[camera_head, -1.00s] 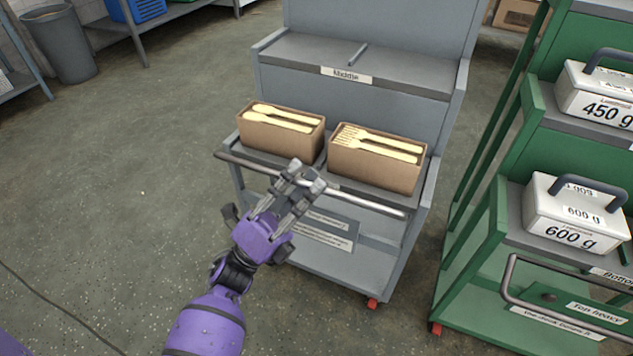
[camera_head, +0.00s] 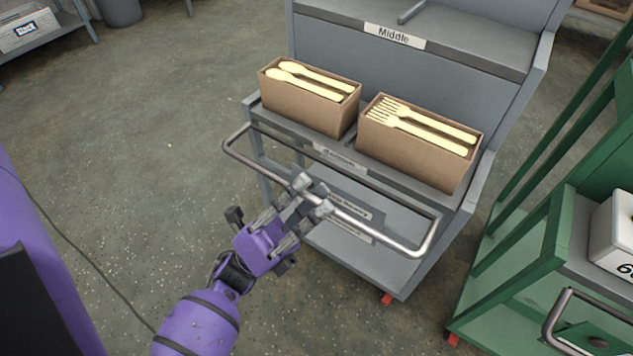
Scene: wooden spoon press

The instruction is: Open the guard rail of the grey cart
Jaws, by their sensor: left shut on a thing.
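The grey cart (camera_head: 520,60) stands right of centre, with a "Middle" shelf above and a lower shelf below. Its guard rail (camera_head: 270,149) is a metal bar with bent ends that now sticks out in front of the lower shelf, tilted outward and apart from the boxes. My left gripper (camera_head: 311,196) is shut on the rail near its middle. The fingers hide a short stretch of the bar. My right gripper is not in view.
Two cardboard boxes sit on the lower shelf, one with wooden spoons (camera_head: 309,96) and one with wooden forks (camera_head: 420,140). A green cart (camera_head: 545,230) with a white weight (camera_head: 612,235) stands close on the right. The floor (camera_head: 150,150) at left is clear except for a cable.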

